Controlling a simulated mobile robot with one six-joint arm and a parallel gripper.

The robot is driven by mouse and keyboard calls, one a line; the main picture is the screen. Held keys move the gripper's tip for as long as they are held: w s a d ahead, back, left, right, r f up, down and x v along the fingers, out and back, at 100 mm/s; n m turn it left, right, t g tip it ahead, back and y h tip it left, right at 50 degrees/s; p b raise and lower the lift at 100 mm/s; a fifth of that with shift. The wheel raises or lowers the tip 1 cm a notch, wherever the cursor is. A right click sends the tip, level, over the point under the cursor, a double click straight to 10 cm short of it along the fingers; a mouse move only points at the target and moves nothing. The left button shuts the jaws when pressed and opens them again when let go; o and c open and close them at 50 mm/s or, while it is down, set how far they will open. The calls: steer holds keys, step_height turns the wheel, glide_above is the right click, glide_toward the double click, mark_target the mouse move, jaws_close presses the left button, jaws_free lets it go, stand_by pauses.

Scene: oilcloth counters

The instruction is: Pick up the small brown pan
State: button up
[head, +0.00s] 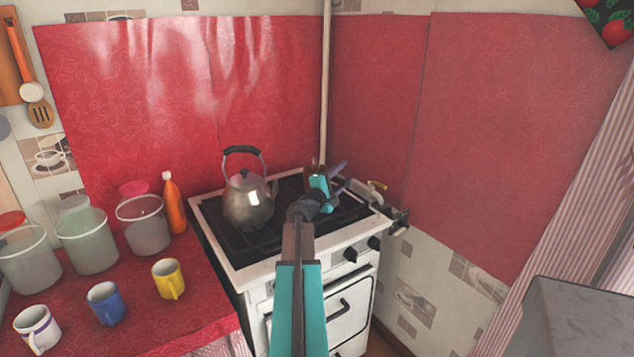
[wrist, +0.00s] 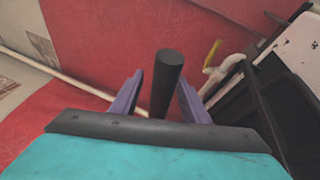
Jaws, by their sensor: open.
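My gripper (head: 338,177) reaches over the right part of the stove top in the head view. In the wrist view its two purple fingers (wrist: 160,98) are spread apart. A dark, rounded bar (wrist: 167,78) shows between them, with a gap visible on its right; it looks like a pan handle.
A metal kettle (head: 247,202) stands on the left of the stove (head: 245,260). A gas pipe with a yellow valve (head: 376,185) is close on the right. Jars (head: 88,238), mugs (head: 107,304) and an orange bottle (head: 174,203) stand on the red counter (head: 205,300).

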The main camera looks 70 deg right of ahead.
steer(key=shift+c, duration=0.5)
jaws_close()
